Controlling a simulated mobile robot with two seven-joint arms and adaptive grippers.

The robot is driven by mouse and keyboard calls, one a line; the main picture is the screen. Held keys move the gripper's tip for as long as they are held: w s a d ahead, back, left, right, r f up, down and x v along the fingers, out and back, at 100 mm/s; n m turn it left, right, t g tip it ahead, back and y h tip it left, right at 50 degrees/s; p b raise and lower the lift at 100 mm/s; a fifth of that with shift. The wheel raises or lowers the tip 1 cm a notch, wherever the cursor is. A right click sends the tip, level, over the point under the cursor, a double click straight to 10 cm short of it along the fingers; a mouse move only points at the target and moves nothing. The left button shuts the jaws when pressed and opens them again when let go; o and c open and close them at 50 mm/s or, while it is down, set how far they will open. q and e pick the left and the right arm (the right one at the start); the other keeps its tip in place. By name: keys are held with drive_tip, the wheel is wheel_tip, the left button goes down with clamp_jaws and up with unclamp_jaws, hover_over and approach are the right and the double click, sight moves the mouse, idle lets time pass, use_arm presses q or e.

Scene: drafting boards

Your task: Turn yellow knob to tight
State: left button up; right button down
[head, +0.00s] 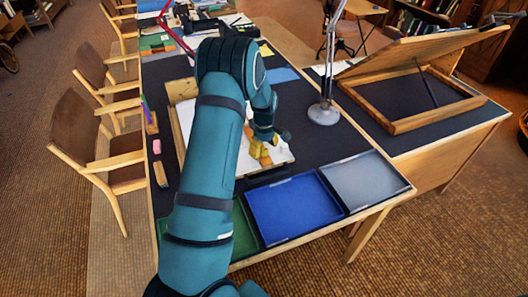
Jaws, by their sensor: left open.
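The yellow knob (258,152) is on the white-topped drawing board (280,153) at the middle of the dark desk. My left arm reaches over the board from the bottom and hides much of it. My left gripper (270,140) is open, right at the knob's upper side. It overlaps the knob in this view, and I cannot tell whether its fingers touch or surround it. The knob is small and partly covered, so its setting does not show. My right gripper is not in view.
A blue tray (294,208) and a grey tray (363,180) lie along the near edge, with a green tray (243,232) partly behind my arm. A lamp base (323,114) stands right of the board. A tilted wooden drafting board (420,48) is farther right.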

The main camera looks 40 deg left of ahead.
use_arm(q)
drive_tip(key=shift+f, duration=0.6)
clamp_jaws()
